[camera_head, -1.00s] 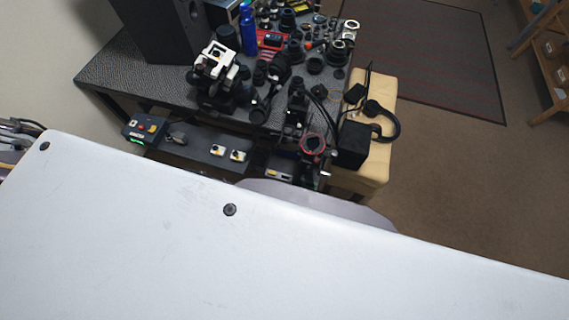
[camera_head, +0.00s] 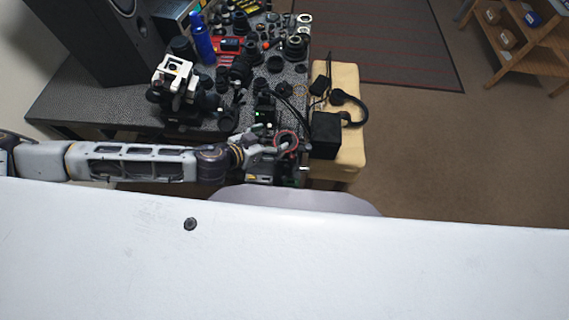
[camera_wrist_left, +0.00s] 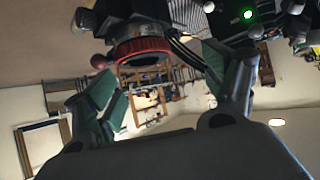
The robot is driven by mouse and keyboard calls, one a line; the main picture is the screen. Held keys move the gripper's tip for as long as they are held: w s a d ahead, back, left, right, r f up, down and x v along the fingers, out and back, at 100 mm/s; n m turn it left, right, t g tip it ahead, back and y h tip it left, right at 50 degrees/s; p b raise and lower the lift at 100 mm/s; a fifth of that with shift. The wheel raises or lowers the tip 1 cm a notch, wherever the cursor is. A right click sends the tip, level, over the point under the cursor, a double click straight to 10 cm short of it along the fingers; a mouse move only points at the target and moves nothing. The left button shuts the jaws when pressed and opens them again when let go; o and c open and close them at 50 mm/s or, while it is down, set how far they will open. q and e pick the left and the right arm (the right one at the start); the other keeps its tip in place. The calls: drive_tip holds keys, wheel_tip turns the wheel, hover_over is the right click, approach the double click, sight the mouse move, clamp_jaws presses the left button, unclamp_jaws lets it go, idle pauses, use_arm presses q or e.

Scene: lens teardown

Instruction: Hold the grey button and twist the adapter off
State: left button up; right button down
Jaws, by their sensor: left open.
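A red-ringed round part (camera_head: 286,140), which looks like the adapter, sits on dark equipment at the front right of the dark workbench. In the left wrist view its red ring (camera_wrist_left: 142,48) shows at the top, in the gap beyond my fingers. My left gripper (camera_head: 262,147) reaches in from the left close beside it. In the left wrist view the two fingers of my left gripper (camera_wrist_left: 165,72) are spread wide with nothing between them. A small pinkish knob (camera_wrist_left: 98,61) is left of the ring. I cannot make out the grey button. My right gripper is out of view.
The dark workbench (camera_head: 75,102) carries a white-and-black device (camera_head: 175,75), a blue bottle (camera_head: 202,42) and several lenses. A black box (camera_head: 325,135) and headphones (camera_head: 350,105) lie on the tan bench (camera_head: 347,75) to the right. A large white surface (camera_head: 330,270) fills the foreground.

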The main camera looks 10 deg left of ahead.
use_arm(q)
drive_tip(key=w+d+r+t+h, duration=0.15)
drive_tip(key=d+r, duration=0.25)
drive_tip(key=r, duration=0.4)
drive_tip(key=d+r+t+h, duration=0.2)
drive_tip(key=d+r, duration=0.3)
drive_tip(key=r, duration=0.2)
drive_tip(key=n+y, duration=0.8)
drive_tip(key=y, duration=0.3)
approach(286, 136)
drive_tip(key=v, duration=0.4)
drive_tip(key=shift+s+f+t, duration=0.25)
drive_tip(key=shift+s+t, duration=0.1)
drive_tip(key=shift+s, duration=0.2)
drive_tip(key=shift+w, duration=0.15)
drive_tip(key=shift+x, duration=5.9)
drive_tip(key=c, duration=0.8)
